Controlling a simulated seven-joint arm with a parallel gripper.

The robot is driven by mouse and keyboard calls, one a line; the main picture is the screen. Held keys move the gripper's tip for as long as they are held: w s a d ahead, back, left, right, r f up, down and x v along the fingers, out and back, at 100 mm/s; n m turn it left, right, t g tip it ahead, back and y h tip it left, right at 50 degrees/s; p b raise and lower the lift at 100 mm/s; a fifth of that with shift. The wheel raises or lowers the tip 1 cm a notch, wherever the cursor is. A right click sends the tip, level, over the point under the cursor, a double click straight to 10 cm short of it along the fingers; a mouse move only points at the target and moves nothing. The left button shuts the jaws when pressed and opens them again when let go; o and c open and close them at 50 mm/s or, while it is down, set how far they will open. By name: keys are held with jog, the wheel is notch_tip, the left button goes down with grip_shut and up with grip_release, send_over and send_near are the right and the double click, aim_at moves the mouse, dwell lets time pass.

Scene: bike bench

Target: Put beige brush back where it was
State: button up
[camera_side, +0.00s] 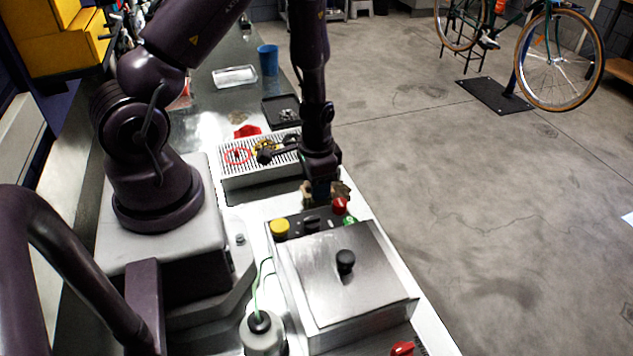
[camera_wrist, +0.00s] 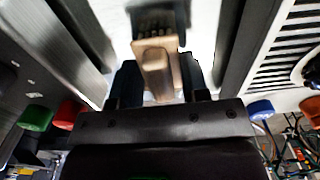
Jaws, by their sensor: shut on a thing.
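The beige brush (camera_wrist: 156,68) is between the two dark fingers of my gripper (camera_wrist: 160,85) in the wrist view. Its tan wooden body points toward the camera and its dark bristles are at the far end, over a pale surface. In the side view my gripper (camera_side: 320,188) points down between the slotted white rack and the metal box. Brownish bits show around the fingertips there, but the brush is mostly hidden. I cannot tell whether the bristles touch the surface below.
The metal box (camera_side: 345,275) with a black knob stands in front, with yellow, red and green knobs along its near-gripper edge. The slotted white rack (camera_side: 262,178) holds a dark tool. A black tray (camera_side: 281,112) and blue cup (camera_side: 268,60) stand farther back. A bottle (camera_side: 262,335) stands beside the box.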

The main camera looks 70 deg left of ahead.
jog(key=shift+f, duration=0.15)
jog(key=o, duration=1)
jog(key=d+r+t, duration=0.1)
jog(key=d+r, duration=0.2)
jog(key=r, duration=1)
jog(key=d+r+t, duration=0.2)
jog(key=d+r, duration=0.1)
jog(key=r, duration=0.9)
jog(key=s+d+r+t, duration=0.2)
jog(key=s+d+r, duration=0.1)
jog(key=s+r, duration=0.4)
jog(key=shift+s+d+r+t, duration=0.3)
jog(key=shift+s+d+r, duration=0.1)
jog(key=shift+r, duration=0.55)
